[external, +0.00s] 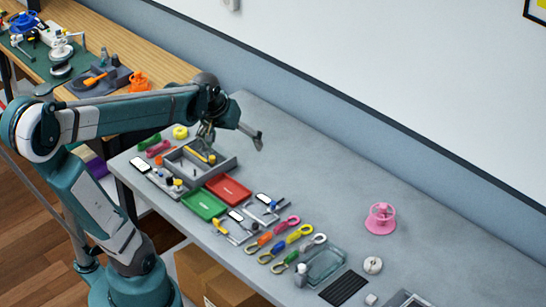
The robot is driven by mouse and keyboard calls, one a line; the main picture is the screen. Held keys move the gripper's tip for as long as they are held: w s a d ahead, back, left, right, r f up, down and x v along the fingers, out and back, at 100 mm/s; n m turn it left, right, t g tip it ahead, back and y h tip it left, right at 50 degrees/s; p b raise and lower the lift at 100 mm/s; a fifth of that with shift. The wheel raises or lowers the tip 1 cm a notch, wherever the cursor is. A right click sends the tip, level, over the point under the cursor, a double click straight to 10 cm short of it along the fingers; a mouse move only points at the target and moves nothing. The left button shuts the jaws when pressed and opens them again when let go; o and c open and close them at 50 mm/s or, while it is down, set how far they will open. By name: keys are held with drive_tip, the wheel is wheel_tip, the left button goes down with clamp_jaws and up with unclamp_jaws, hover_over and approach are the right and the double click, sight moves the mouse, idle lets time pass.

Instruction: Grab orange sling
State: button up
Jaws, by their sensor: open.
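The orange sling (258,241) lies on the grey table in the front group of coloured slings, at the left end of that group. It looks like a short strap with looped ends. A pink sling (288,223) lies just behind and to its right, and a blue one (277,248) lies in front and to its right. My gripper (234,147) is open and empty, with its fingers spread above the back part of the table near the grey tray. It is well apart from the orange sling, farther back. No part of the sling looks hidden.
A grey divided tray (227,165), a red tray (229,190) and a green tray (203,204) lie between my gripper and the slings. The table's back right is clear.

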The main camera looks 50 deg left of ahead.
drive_tip(key=w+a+f+n+g+p, duration=0.1)
drive_tip(key=w+a+f+n, duration=0.2)
drive_tip(key=a, duration=0.8)
drive_tip(key=w+a+f+n+g, duration=0.1)
drive_tip(key=a+f+n+g, duration=0.3)
drive_tip(key=a, duration=0.6)
drive_tip(key=w+a+f+n+t+p, duration=0.1)
drive_tip(key=w+a+f+n, duration=0.15)
drive_tip(key=a+f, duration=0.6)
drive_tip(key=s+a+f+n, duration=0.1)
drive_tip(key=a, duration=0.3)
drive_tip(key=s+a+f+n, duration=0.1)
drive_tip(key=a+f, duration=0.1)
drive_tip(key=a, duration=0.2)
drive_tip(key=s+a+f+n+h, duration=0.1)
drive_tip(key=a+f, duration=0.1)
drive_tip(key=a, duration=0.2)
drive_tip(key=shift+s+a+g, duration=0.4)
drive_tip(key=shift+f, duration=1.3)
drive_tip(key=shift+f, duration=0.15)
drive_tip(key=shift+a+f+b, duration=0.15)
drive_tip(key=shift+f+b, duration=0.15)
drive_tip(key=shift+f, duration=2.2)
